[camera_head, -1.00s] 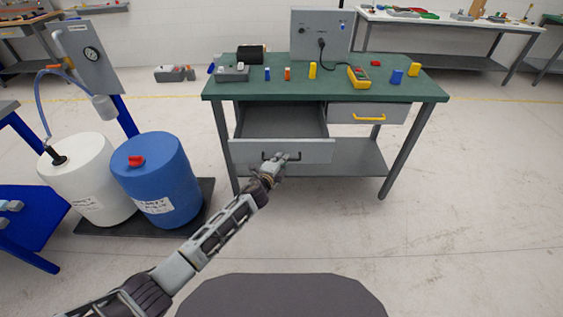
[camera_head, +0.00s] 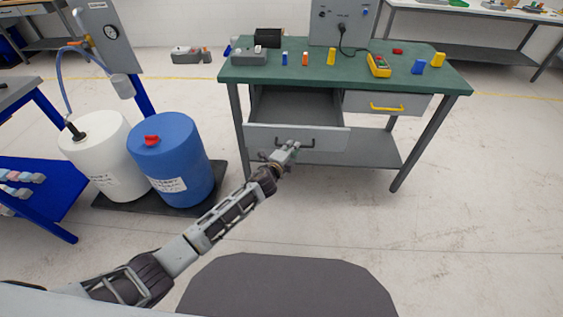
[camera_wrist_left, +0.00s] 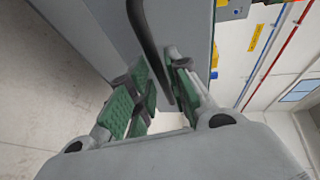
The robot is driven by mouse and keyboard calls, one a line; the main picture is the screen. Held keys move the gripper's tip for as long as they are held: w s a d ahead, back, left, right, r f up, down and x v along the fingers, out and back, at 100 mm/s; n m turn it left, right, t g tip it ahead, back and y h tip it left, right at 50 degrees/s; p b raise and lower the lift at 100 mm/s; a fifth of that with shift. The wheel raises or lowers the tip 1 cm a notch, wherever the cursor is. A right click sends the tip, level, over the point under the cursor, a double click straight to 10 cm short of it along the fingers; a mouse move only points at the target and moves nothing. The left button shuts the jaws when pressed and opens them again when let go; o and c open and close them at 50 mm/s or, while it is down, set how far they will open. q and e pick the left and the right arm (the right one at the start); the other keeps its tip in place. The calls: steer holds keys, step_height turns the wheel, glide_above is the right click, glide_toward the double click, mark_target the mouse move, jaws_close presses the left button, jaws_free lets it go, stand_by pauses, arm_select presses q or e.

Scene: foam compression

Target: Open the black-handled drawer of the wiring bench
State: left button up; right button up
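The wiring bench (camera_head: 345,72) has a green top and grey legs. Its left drawer (camera_head: 260,135) is pulled out, with its hollow inside showing, and has a black handle (camera_head: 310,144) on its grey front. My left gripper (camera_head: 287,149) is at this handle and covers part of it. In the left wrist view the black handle (camera_wrist_left: 146,32) runs between the green-padded fingers of the left gripper (camera_wrist_left: 157,72). A narrow gap shows between the fingers; I cannot tell whether they press on the bar. My right gripper is out of view.
A closed drawer with a yellow handle (camera_head: 387,107) is to the right. A yellow meter (camera_head: 379,65) and small coloured blocks stand on the bench. Blue (camera_head: 172,165) and white (camera_head: 98,170) drums stand left of my arm. Floor right of the bench is clear.

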arm_select(q)
steer(key=v, duration=0.9)
steer(key=shift+s, duration=0.4)
steer(key=shift+a, duration=0.15)
stand_by(0.4)
